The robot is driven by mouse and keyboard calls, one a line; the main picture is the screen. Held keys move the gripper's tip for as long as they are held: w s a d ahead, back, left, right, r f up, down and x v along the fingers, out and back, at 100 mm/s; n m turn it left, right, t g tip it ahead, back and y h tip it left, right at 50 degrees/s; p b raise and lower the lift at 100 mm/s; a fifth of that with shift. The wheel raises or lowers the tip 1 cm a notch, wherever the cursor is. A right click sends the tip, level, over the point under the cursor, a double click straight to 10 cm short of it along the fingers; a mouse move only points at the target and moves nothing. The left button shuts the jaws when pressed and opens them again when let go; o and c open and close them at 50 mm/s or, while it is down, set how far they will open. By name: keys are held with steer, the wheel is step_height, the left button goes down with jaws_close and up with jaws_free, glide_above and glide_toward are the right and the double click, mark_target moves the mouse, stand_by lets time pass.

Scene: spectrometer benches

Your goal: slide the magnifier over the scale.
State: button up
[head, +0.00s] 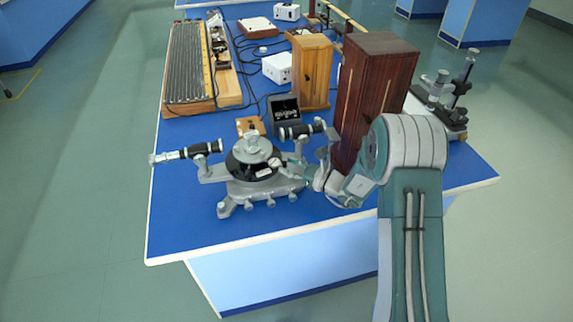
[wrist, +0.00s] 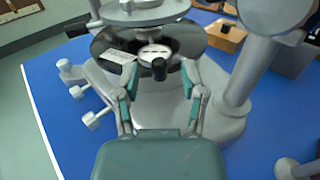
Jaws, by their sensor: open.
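The grey spectrometer (head: 262,190) stands on the blue bench. In the wrist view its dark round plate (wrist: 192,38) carries a pale marked piece that looks like the scale (wrist: 120,56), at the left. A small round light piece with an upright black knob (wrist: 159,68), apparently the magnifier, sits right of it, apart from the scale. My gripper (wrist: 159,74) is open, with one finger on each side of the black knob. Whether either finger touches it I cannot tell. In the head view my gripper (head: 285,167) reaches the plate from the right, and the magnifier is too small to make out.
A tall dark wooden box (head: 372,85) stands close behind my arm. Telescope tubes (head: 187,152) stick out from the spectrometer. A lighter wooden box (head: 311,72), a black box (head: 284,108) and a long grating-like frame (head: 188,65) stand behind. The bench's front left is bare.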

steer(key=shift+w+a, duration=0.25)
steer(key=shift+a, duration=0.2)
steer(key=shift+d, duration=0.1)
jaws_close()
steer(key=shift+r, duration=0.1)
